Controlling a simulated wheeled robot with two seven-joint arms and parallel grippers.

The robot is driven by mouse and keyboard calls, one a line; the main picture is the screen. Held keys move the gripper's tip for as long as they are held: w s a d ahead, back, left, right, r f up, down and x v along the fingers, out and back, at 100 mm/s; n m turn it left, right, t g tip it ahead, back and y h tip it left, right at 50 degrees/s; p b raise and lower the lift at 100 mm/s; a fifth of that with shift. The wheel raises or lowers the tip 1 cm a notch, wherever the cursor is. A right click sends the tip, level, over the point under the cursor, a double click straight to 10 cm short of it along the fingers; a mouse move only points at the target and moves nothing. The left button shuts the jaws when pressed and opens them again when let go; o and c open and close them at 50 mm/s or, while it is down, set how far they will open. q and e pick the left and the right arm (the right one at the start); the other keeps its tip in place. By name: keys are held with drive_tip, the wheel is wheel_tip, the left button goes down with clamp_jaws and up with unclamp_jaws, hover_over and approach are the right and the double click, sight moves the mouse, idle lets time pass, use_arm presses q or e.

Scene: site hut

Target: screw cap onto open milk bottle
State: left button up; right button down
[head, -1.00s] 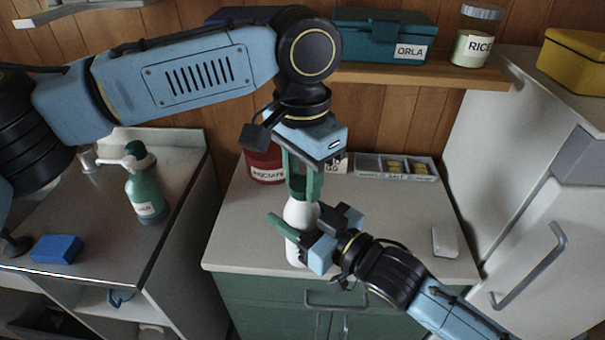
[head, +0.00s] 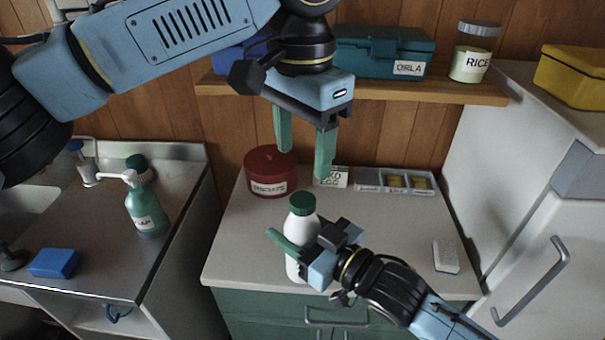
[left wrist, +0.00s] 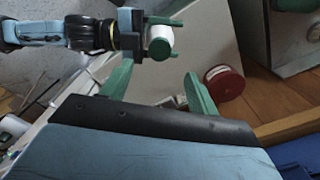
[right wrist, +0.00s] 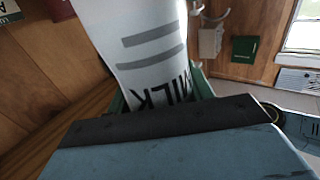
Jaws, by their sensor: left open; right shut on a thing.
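The white milk bottle (head: 294,269) stands upright near the front of the counter, with the green cap (head: 302,204) on its mouth. Whether the cap is fully tight cannot be told. My right gripper (head: 292,243) is shut on the bottle's body from the right; the right wrist view shows the bottle (right wrist: 140,45) with its MILK lettering between the fingers. My left gripper (head: 304,165) is open and empty, above and behind the cap, apart from it. In the left wrist view, the bottle (left wrist: 160,47) is beyond the open fingers (left wrist: 155,82).
A red tin (head: 270,178), a small card and a divided tray (head: 365,181) stand at the counter's back. A white block (head: 445,255) lies at right. A shelf (head: 380,88) with boxes and a RICE jar (head: 472,62) runs above. A soap bottle (head: 146,210) stands left.

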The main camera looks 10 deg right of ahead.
use_arm(q)
wheel_tip(320, 180, up, 4)
drive_tip(key=shift+f, duration=0.1)
idle(0.6)
